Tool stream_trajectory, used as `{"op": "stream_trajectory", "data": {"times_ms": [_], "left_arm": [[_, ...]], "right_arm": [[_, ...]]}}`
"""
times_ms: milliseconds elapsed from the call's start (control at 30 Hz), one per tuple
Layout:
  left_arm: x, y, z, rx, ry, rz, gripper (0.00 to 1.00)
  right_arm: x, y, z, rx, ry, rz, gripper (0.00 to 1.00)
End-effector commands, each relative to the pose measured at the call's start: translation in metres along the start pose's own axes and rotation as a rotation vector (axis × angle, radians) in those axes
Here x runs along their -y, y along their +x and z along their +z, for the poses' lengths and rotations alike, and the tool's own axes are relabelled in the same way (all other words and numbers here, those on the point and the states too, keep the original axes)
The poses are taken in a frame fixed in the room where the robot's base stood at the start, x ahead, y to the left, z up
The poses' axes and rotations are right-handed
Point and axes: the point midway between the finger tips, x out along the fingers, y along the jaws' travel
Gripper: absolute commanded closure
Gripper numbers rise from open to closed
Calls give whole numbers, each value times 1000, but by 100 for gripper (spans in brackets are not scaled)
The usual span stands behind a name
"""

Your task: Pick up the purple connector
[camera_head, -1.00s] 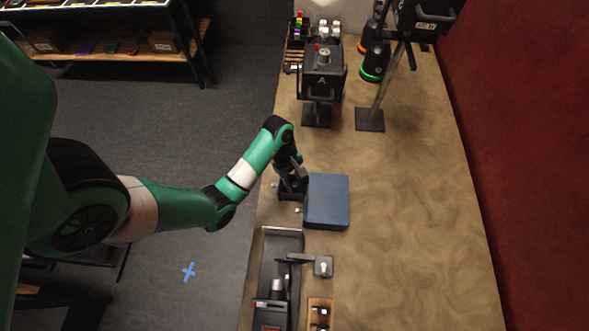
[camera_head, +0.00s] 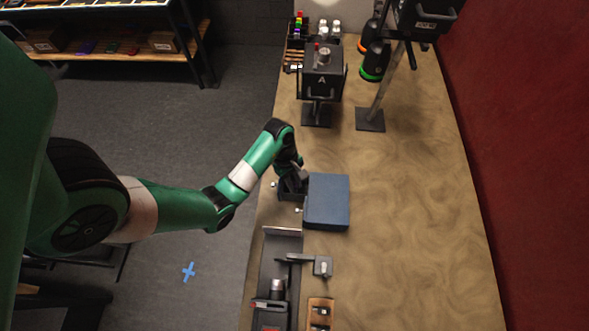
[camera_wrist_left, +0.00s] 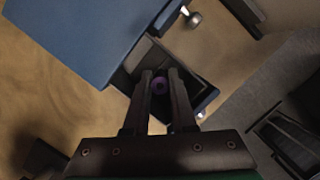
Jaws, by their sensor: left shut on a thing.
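In the head view, my left gripper (camera_head: 294,187) is at the left edge of the blue box (camera_head: 328,202), and the connector is hidden there. I cannot tell whether the connector is clear of the drawer floor. My right gripper is not in view.
A black device marked A (camera_head: 322,80) stands further back on the wooden table (camera_head: 420,190). A lamp-like stand (camera_head: 370,119) is to its right. A grey tray (camera_head: 283,240) and a small wooden box (camera_head: 320,312) are in front. The table's right side is clear.

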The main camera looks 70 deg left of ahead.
Motion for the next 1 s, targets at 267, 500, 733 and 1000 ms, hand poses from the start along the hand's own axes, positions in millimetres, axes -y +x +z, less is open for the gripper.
{"op": "stream_trajectory", "data": {"times_ms": [267,500,733,1000], "left_arm": [[-1,-33,9,-1,1,5,100],[34,-79,17,0,-2,-1,100],[81,-111,19,1,-6,-3,100],[131,-128,17,6,-4,3,100]], "right_arm": [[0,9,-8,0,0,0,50],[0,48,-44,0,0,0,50],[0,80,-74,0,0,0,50],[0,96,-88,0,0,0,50]]}}
